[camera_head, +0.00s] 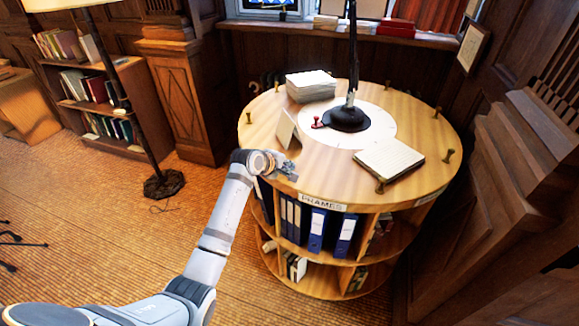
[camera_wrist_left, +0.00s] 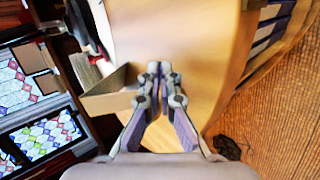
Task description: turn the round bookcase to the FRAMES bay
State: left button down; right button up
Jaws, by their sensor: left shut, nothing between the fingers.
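The round bookcase (camera_head: 425,127) is wooden, with open shelves below and brass knobs (camera_head: 450,155) around its top. My left gripper (camera_head: 287,170) is shut and empty at the left front part of the top, near the rim. In the left wrist view its fingers (camera_wrist_left: 160,72) are together over the pale wooden top (camera_wrist_left: 190,35). I cannot tell whether they touch the wood or a knob. My right gripper is not in view.
On the top are a paper stack (camera_head: 311,85), a standing card (camera_head: 287,129), a red stamp (camera_head: 318,123), a black lamp base (camera_head: 346,118) and an open book (camera_head: 389,159). A floor lamp (camera_head: 164,183) stands left. Stepped dark wood (camera_head: 510,180) is close on the right.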

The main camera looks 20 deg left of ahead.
pick_arm(q)
jog(key=shift+m, duration=0.3)
jog(key=a, duration=0.1)
jog(key=w+a, duration=0.1)
jog(key=a, duration=0.1)
jog(key=w+a, duration=0.1)
jog(key=shift+a+r+b, duration=0.1)
jog(key=shift+a+b, duration=0.15)
jog(key=shift+b, duration=0.15)
jog(key=shift+w+a, duration=0.1)
jog(key=shift+a, duration=0.4)
jog(key=shift+d, duration=0.15)
jog(key=shift+w+a+h+b, duration=0.1)
jog(key=shift+a+h+b, duration=0.2)
jog(key=shift+m+h, duration=0.3)
jog(key=shift+m, duration=0.1)
jog(key=a, duration=0.1)
jog(key=w+a+b, duration=0.2)
jog(key=shift+w+a+f, duration=0.1)
jog(key=shift+a+f, duration=0.15)
jog(key=shift+a, duration=0.1)
jog(key=shift+w+a+r, duration=0.2)
jog(key=shift+a, duration=0.15)
